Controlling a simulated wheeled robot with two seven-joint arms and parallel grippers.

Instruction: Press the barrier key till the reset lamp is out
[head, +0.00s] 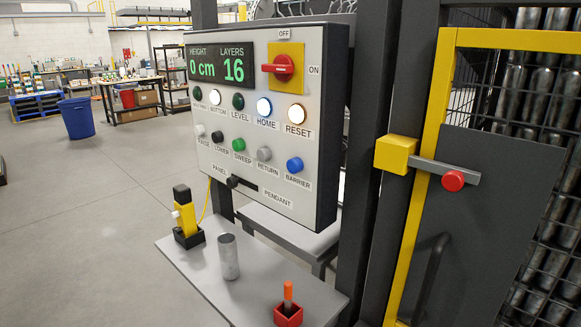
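The grey control panel (225,185) stands upright in the middle of the head view. The barrier key (295,165) is a blue round button at its lower right, above the label BARRIER. The reset lamp (296,113) is a round lamp above the label RESET, and it is lit white. Nothing covers the key or the lamp. Neither my left nor my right gripper is in view.
The home lamp (264,107) is also lit. A red rotary switch (279,68) sits above. A shelf (190,267) below holds a metal can (228,257), a yellow-black pendant (186,217) and a red holder (288,315). A yellow-framed gate (440,110) stands right.

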